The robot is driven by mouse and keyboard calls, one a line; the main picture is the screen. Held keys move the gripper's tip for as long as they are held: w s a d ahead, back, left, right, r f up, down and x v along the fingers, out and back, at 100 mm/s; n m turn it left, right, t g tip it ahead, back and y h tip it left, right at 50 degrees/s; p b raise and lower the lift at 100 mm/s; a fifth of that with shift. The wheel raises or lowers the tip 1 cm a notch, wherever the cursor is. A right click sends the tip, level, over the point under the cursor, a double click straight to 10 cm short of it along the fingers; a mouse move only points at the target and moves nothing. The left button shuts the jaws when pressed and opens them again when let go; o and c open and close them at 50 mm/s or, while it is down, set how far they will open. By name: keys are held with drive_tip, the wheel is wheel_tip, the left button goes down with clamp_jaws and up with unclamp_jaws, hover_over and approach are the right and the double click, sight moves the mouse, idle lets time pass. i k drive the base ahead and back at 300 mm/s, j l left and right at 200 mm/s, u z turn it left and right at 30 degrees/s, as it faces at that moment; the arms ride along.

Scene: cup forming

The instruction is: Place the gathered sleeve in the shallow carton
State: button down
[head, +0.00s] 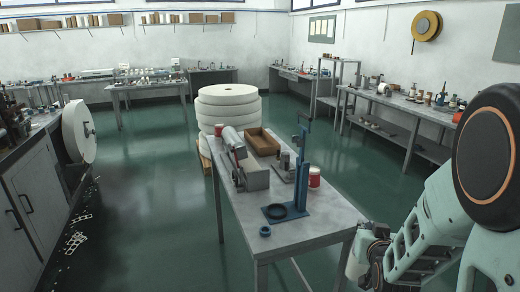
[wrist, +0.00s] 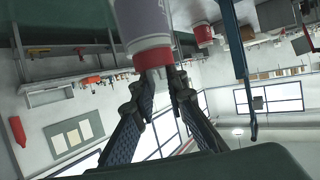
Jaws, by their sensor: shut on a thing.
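The shallow carton (head: 266,149) is a brown open-topped box at the far part of the central table. In the wrist view my gripper (wrist: 163,80) is shut on a pale lavender sleeve (wrist: 142,18) with a red band near the fingers. The sleeve's far end is cut off by the frame's top edge. In the head view my gripper (head: 374,252) is low at the right, beside the table's near right corner and away from the carton. A pale shape just left of it is probably the sleeve, partly hidden.
The central table (head: 302,228) holds a blue upright stand (head: 301,178), a grey machine (head: 236,155), a red-and-white cup (head: 314,178) and a dark ring on a blue base (head: 286,211). A stack of white rolls (head: 228,105) stands behind.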

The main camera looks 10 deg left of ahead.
sight(261, 145)
drive_tip(key=k+u, duration=0.25)
drive_tip(key=k, duration=0.2)
drive_tip(key=j+u, duration=0.1)
drive_tip(key=u, duration=1.65)
drive_tip(key=i+l, duration=0.2)
drive_tip(key=i, duration=0.35)
drive_tip(key=i+l, duration=0.2)
drive_tip(key=i, duration=0.3)
drive_tip(key=i+l+u, duration=0.1)
drive_tip(key=i, duration=0.45)
drive_tip(key=i+l, duration=0.3)
drive_tip(key=i, duration=1.85)
